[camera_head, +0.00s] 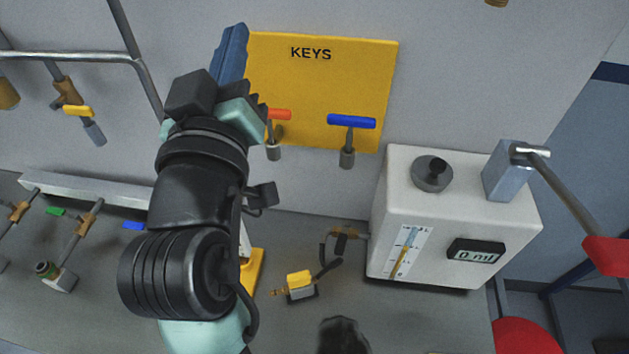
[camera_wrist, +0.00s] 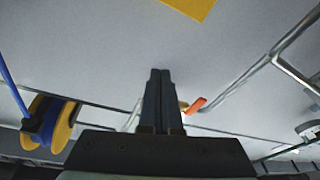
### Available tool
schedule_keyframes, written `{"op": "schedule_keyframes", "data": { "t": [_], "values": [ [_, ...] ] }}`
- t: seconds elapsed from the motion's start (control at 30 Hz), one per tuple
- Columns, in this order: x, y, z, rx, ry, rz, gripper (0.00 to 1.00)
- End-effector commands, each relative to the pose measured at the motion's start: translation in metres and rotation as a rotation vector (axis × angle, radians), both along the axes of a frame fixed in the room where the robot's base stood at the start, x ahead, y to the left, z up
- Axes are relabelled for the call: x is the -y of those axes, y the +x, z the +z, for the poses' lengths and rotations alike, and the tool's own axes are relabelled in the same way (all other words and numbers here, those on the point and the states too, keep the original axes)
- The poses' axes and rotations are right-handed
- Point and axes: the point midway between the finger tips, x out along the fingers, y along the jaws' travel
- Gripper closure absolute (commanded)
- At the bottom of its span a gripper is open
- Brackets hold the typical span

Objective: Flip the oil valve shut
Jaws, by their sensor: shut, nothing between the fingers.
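My gripper (camera_head: 238,28) is raised in front of the wall at the left edge of the yellow KEYS board. In the wrist view its two fingers (camera_wrist: 160,72) are together with nothing between them. No valve is labelled oil, so I cannot tell which one it is. An orange-handled valve (camera_wrist: 195,105) shows just right of the fingers in the wrist view; it looks apart from them, but depth is unclear. In the head view, a brass valve with a yellow handle (camera_head: 78,111) hangs at upper left.
The KEYS board (camera_head: 320,90) holds a red T-key (camera_head: 279,114) and a blue T-key (camera_head: 351,122). A white box (camera_head: 430,225) with gauge and display stands right. A metal pipe (camera_head: 70,56) crosses upper left. A yellow-and-blue reel (camera_wrist: 50,122) is left in the wrist view.

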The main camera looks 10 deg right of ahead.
Motion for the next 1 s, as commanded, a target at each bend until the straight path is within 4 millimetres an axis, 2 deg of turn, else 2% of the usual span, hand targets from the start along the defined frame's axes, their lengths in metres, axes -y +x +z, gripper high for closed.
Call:
{"op": "schedule_keyframes", "data": {
  "t": [0.03, 0.13, 0.2, 0.3, 0.4, 0.5, 0.67, 0.77, 1.0],
  "values": [
    [0.000, 0.005, -0.068, -0.118, -0.065, -0.055, 1.00],
    [0.006, -0.003, -0.173, -0.330, -0.230, -0.184, 1.00],
    [0.011, -0.019, -0.241, -0.466, -0.370, -0.271, 1.00],
    [0.017, -0.050, -0.316, -0.614, -0.582, -0.384, 1.00],
    [0.021, -0.079, -0.361, -0.698, -0.761, -0.466, 1.00],
    [0.022, -0.100, -0.384, -0.736, -0.886, -0.519, 1.00],
    [0.023, -0.115, -0.396, -0.755, -0.982, -0.560, 1.00],
    [0.027, -0.112, -0.395, -0.755, -0.992, -0.567, 1.00],
    [0.055, -0.083, -0.393, -0.754, -0.989, -0.568, 1.00]
  ]
}}
